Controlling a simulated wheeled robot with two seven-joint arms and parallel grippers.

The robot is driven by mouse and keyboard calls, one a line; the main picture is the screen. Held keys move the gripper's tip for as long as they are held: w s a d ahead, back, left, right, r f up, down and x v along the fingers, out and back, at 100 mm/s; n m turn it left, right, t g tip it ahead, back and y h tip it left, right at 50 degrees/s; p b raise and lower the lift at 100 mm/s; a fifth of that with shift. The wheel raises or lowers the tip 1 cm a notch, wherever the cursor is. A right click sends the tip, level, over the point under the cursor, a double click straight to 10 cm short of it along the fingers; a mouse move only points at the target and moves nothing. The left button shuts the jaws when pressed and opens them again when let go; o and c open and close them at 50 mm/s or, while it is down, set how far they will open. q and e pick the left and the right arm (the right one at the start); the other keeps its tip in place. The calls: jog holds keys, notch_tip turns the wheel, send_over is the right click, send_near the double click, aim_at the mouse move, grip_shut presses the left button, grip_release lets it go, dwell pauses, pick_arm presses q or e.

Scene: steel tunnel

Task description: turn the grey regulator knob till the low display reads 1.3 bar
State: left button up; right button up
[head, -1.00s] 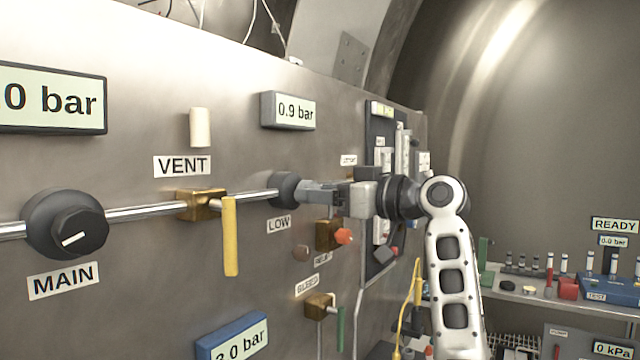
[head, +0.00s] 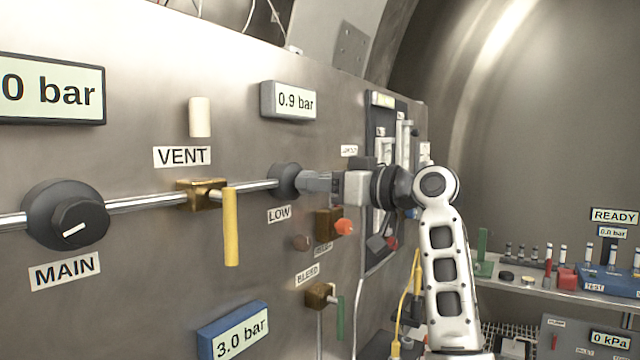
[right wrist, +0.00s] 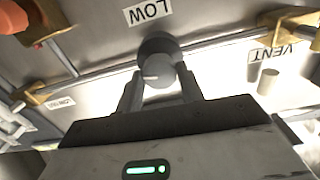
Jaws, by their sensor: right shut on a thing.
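The grey regulator knob (head: 285,181) sits on the steel panel above the LOW label (head: 279,214). The low display (head: 289,101) above it reads 0.9 bar. My right gripper (head: 308,182) is shut on the knob, reaching in from the right. In the right wrist view the two fingers (right wrist: 159,92) stand on either side of the knob (right wrist: 158,72), and a pale pointer mark shows on its face. The fingers hide part of the knob in the head view. My left gripper is not in view.
The MAIN knob (head: 66,214) and the yellow VENT lever (head: 231,227) are to the left on the same pipe. An orange-red knob (head: 344,227) and the BLEED valve with its green lever (head: 340,318) are below my right gripper. A blue display (head: 234,332) reads 3.0 bar.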

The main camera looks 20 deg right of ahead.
jog(key=shift+m, duration=3.4)
jog(key=shift+d, duration=0.1)
jog(key=o, duration=1)
